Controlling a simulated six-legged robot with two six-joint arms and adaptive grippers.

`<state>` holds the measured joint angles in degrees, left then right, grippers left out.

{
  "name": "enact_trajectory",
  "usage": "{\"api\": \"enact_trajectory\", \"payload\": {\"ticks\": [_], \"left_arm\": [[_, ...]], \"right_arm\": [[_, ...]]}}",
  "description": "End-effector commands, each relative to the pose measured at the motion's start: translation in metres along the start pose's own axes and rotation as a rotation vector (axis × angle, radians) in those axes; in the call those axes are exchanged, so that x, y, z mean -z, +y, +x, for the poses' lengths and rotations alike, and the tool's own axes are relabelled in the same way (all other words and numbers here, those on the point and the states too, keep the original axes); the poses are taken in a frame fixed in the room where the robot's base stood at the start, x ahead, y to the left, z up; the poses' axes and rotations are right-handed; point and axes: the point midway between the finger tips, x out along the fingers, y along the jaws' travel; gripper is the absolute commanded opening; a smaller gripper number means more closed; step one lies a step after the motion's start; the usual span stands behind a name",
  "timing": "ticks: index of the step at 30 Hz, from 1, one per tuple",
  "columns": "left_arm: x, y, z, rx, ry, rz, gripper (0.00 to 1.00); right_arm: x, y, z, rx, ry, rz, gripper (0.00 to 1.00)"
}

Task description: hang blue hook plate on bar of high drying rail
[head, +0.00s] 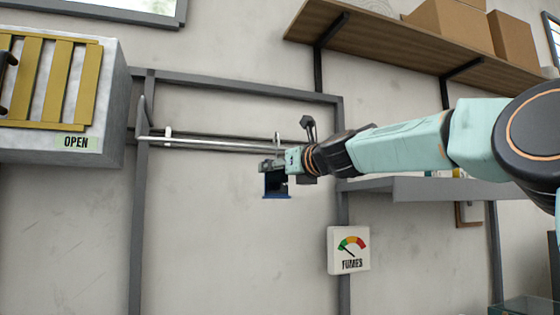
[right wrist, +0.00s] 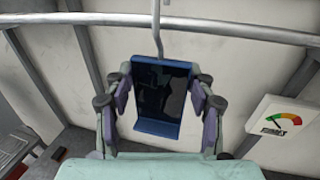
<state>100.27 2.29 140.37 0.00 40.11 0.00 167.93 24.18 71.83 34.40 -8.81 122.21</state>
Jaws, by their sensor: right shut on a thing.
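The blue hook plate (head: 276,186) is a dark panel with a blue edge and lower lip, and a thin grey hook stem rises from its top. It also shows in the right wrist view (right wrist: 158,127). My right gripper (right wrist: 161,88) is shut on the plate, with fingers at its left and right sides; it also shows in the head view (head: 275,166). The high drying rail's bar (head: 215,145) is pale metal and runs across the grey frame. The hook stem crosses the bar's line in both views; I cannot tell if it touches. My left gripper is out of view.
A grey box (head: 112,95) with yellow slats and an OPEN label is at the left. A wooden shelf (head: 370,38) with cartons is above right. A grey shelf (head: 440,189) lies behind my right arm. A FUMES gauge (head: 348,250) is below. Wall space under the bar is clear.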

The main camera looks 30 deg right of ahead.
Motion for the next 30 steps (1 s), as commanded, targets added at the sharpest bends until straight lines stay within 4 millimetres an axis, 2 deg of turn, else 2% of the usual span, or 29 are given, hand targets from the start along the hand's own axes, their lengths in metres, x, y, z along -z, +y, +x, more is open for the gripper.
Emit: {"api": "enact_trajectory", "payload": {"ticks": [5,9,15,29,30], "left_arm": [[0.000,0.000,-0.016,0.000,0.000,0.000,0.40],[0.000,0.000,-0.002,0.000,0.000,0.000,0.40],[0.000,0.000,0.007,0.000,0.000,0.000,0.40],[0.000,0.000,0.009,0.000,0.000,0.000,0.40],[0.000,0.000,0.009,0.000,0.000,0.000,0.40]], "right_arm": [[-0.003,-0.004,0.010,0.004,0.000,0.003,0.17],[0.011,-0.004,0.010,0.004,-0.001,0.000,0.17],[0.021,-0.004,0.009,0.004,-0.002,0.000,0.17],[0.023,-0.003,0.009,0.004,-0.002,0.000,0.17],[0.023,-0.004,0.009,0.004,-0.002,0.000,0.58]]}}
